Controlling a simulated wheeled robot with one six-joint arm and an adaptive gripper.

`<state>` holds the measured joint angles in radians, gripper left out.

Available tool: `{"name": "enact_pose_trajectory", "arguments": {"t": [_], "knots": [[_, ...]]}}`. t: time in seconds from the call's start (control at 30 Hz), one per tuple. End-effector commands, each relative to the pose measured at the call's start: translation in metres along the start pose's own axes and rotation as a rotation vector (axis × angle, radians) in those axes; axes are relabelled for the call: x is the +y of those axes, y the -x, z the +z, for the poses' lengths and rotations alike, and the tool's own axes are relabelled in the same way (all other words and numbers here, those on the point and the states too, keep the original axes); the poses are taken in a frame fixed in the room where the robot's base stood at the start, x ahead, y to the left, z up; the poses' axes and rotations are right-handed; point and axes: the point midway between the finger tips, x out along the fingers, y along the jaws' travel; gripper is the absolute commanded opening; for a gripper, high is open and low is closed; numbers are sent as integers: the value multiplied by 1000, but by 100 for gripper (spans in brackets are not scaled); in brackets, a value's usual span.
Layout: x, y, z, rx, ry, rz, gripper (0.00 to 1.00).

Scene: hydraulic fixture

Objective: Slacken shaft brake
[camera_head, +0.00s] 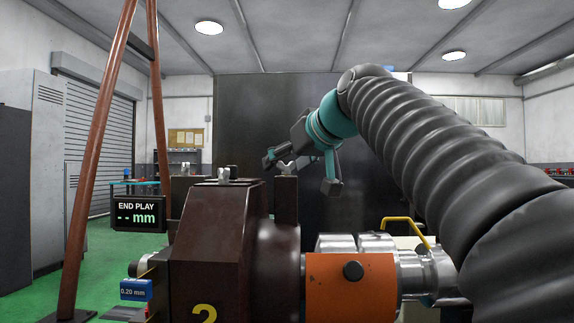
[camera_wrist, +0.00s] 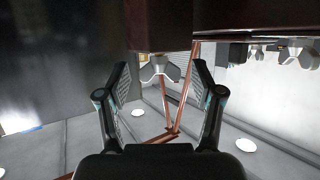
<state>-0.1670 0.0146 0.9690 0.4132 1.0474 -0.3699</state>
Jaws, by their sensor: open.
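A grey wing-shaped knob (camera_head: 286,168) tops a dark brown post (camera_head: 287,205) on the fixture; I take it to be the brake's screw, though no label shows. My gripper (camera_head: 300,174) is open, with one finger left of the knob and the other to its right and lower in the picture. In the wrist view, which looks upside down, the wing knob (camera_wrist: 159,69) hangs between the two spread fingers of my gripper (camera_wrist: 160,72). Neither finger visibly touches it. The large brown housing (camera_head: 215,240), marked 2, stands just left of the post.
A similar wing knob (camera_head: 197,169) sits farther left, behind the housing. A brown-red frame leg (camera_head: 95,150) and an END PLAY display (camera_head: 137,214) stand left.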

Motion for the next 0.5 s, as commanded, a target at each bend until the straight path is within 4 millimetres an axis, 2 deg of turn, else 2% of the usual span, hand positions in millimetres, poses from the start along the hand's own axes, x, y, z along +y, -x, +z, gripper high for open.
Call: {"name": "enact_pose_trajectory", "arguments": {"t": [0.37, 0.4, 0.5], "knots": [[0, -7, 0, 1, 0, 1, 67], [0, -7, 0, 1, 0, 1, 64], [0, -7, 0, 1, 0, 1, 39]]}}
